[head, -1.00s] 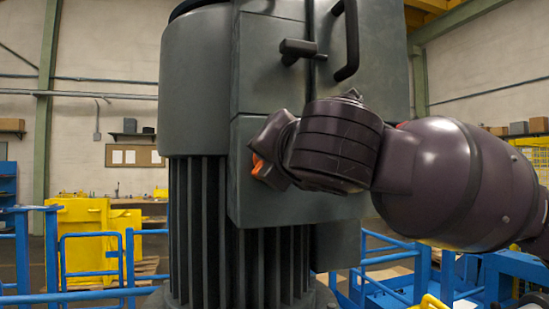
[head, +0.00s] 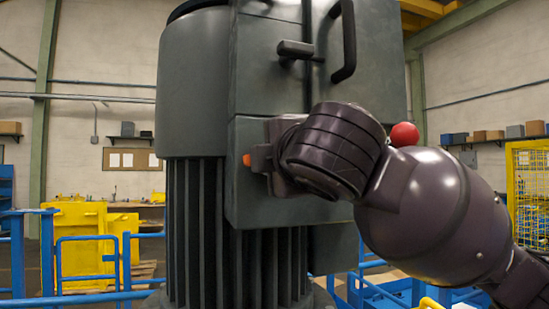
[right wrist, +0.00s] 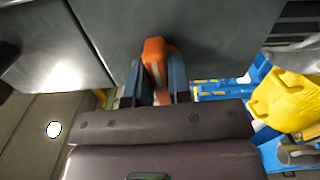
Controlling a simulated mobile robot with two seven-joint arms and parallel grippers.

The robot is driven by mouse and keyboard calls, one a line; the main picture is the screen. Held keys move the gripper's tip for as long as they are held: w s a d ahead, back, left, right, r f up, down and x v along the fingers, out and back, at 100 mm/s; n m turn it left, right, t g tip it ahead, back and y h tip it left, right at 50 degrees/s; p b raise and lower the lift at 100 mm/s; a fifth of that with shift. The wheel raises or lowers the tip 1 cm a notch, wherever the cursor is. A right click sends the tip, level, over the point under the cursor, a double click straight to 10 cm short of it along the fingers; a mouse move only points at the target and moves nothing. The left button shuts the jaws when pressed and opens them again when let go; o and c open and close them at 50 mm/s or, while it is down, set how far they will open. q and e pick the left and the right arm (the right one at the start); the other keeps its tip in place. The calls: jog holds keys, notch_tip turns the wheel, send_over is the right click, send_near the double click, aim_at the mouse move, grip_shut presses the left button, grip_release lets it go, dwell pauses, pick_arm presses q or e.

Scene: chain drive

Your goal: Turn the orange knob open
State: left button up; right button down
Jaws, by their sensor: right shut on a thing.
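The orange knob (head: 247,160) is on the front of the lower grey box on the drive housing. In the head view only a small part of it shows, at the left of my right gripper (head: 262,160). In the right wrist view the knob (right wrist: 155,62) stands between the two fingers of the right gripper (right wrist: 156,82), which are shut on it. The gripper's body and wrist hide the rest of the knob in the head view. My left gripper is in neither view.
The grey housing (head: 196,110) fills the middle. Above the knob are a dark latch handle (head: 297,49) and a curved grab handle (head: 348,45). Blue railings (head: 95,236) stand around it. A red ball (head: 404,134) shows behind my right arm.

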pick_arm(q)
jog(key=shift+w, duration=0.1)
pick_arm(e)
jog(key=shift+m, duration=0.5)
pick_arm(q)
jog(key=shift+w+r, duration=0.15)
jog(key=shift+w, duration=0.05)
pick_arm(e)
jog(key=c, duration=1)
grip_release()
jog(key=shift+c, duration=0.2)
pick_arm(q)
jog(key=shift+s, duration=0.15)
pick_arm(e)
jog(key=shift+s, duration=0.1)
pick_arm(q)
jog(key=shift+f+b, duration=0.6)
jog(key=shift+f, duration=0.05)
pick_arm(e)
jog(key=v, duration=1)
jog(key=shift+s+d, duration=0.15)
jog(key=shift+s, duration=0.1)
